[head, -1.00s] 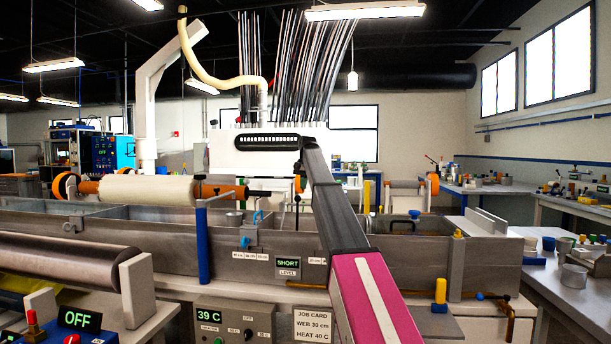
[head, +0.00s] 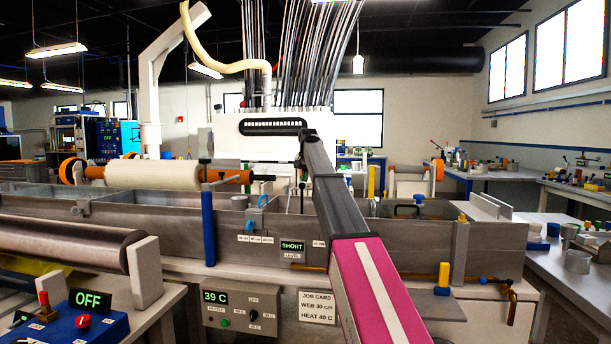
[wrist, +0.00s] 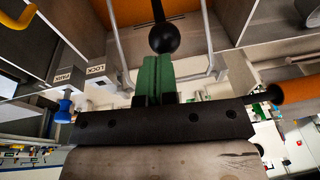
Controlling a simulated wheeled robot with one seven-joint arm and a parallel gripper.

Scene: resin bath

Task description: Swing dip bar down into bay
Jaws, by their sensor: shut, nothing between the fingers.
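My gripper (wrist: 152,80) shows in the wrist view as two green fingers pressed together, with nothing between them. A black ball knob (wrist: 164,38) on a thin dark stem is just beyond the fingertips and overlaps them in the picture; I cannot tell whether they touch. A pale U-shaped frame (wrist: 120,55) spans both sides of the fingers; it may be the dip bar. PARK (wrist: 69,77) and LOCK (wrist: 99,70) labels are on the left. In the head view my arm hides most of the gripper, above the grey bath (head: 400,237).
A blue post (head: 208,228) stands at the bath's front. A pale roller with orange ends (head: 152,175) lies behind it. In the wrist view an orange cylinder (wrist: 303,90) with a black shaft end is to the right. A blue knob (wrist: 63,107) is at left.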

